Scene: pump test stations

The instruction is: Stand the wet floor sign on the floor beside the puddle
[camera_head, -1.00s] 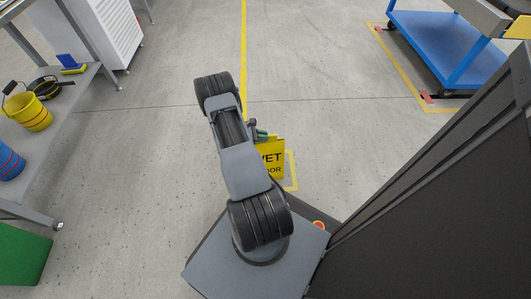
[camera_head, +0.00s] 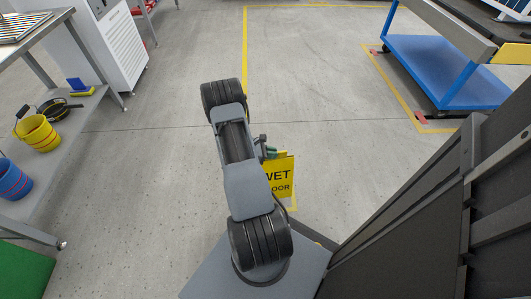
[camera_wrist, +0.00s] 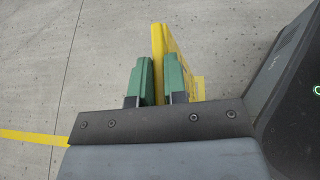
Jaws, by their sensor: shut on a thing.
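The yellow wet floor sign (camera_head: 281,178) shows in the head view just right of my arm, with black "WET" lettering partly hidden by the arm. My gripper (camera_head: 270,153) is at its top edge. In the wrist view the green fingers of my gripper (camera_wrist: 160,82) are shut on the sign (camera_wrist: 159,45), whose yellow panel runs up between and past them. In the head view my arm hides part of the sign, and I cannot tell whether its foot touches the floor. No puddle can be made out in these frames.
A shelf (camera_head: 75,125) with yellow and blue buckets stands at the left, a white cabinet (camera_head: 120,50) behind it. A blue cart (camera_head: 440,75) is at the upper right. Yellow lines (camera_head: 245,55) mark the floor. The concrete floor (camera_head: 335,120) between is clear.

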